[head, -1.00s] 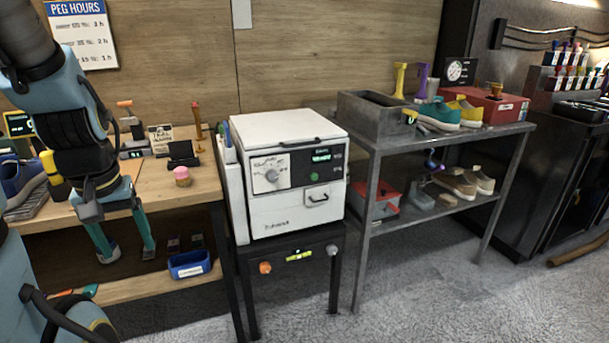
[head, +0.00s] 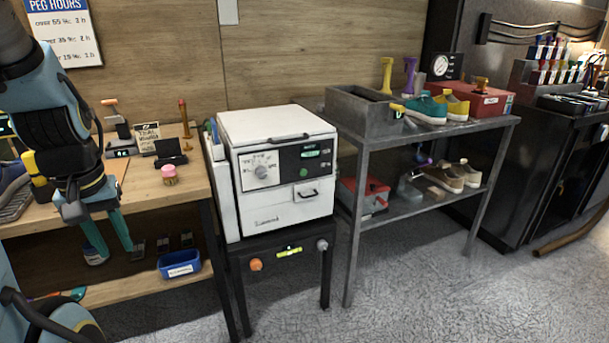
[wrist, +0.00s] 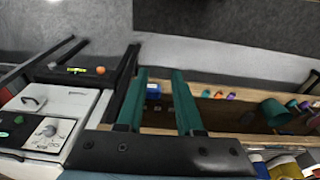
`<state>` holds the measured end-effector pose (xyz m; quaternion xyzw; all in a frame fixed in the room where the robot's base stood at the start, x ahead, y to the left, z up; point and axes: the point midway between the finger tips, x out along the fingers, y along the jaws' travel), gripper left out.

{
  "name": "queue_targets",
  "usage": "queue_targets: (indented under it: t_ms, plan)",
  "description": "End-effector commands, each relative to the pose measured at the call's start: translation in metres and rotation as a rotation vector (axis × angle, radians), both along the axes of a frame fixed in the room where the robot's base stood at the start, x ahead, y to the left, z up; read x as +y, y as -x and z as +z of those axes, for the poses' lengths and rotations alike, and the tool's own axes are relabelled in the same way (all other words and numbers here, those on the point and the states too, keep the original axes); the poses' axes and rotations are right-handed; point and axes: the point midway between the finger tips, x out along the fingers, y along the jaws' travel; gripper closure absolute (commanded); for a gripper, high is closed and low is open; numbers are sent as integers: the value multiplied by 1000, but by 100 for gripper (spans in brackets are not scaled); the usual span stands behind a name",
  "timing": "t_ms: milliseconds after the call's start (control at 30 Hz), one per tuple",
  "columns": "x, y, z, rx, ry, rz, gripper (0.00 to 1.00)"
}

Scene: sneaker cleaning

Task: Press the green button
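The green button (head: 304,172) is a small round green spot on the dark control panel of the white machine (head: 286,218), just below a green-lit display. It also shows in the wrist view (wrist: 18,120), at the left edge. My gripper (head: 114,255) hangs fingers-down in front of the workbench, well left of the machine. In the wrist view its two teal fingers (wrist: 163,78) stand apart with nothing held between them. The gripper touches neither the machine nor the button.
The machine stands on a black stand (head: 262,249) with an orange knob. The wooden bench (head: 195,190) holds a pink-topped jar (head: 169,174). A blue bin (head: 180,266) sits on its lower shelf. A metal shelf with shoes (head: 425,143) stands right. The floor in front is open.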

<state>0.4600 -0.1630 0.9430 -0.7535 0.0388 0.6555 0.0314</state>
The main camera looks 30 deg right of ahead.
Motion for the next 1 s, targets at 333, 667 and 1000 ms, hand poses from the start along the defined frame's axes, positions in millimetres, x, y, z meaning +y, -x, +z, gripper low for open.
queue_targets:
  t_ms: [333, 667, 1000]
  plan:
    - [0, 0, 0, 0, 0, 0, 100]
    - [0, 0, 0, 0, 0, 0, 100]
    - [0, 0, 0, 0, 0, 0, 100]
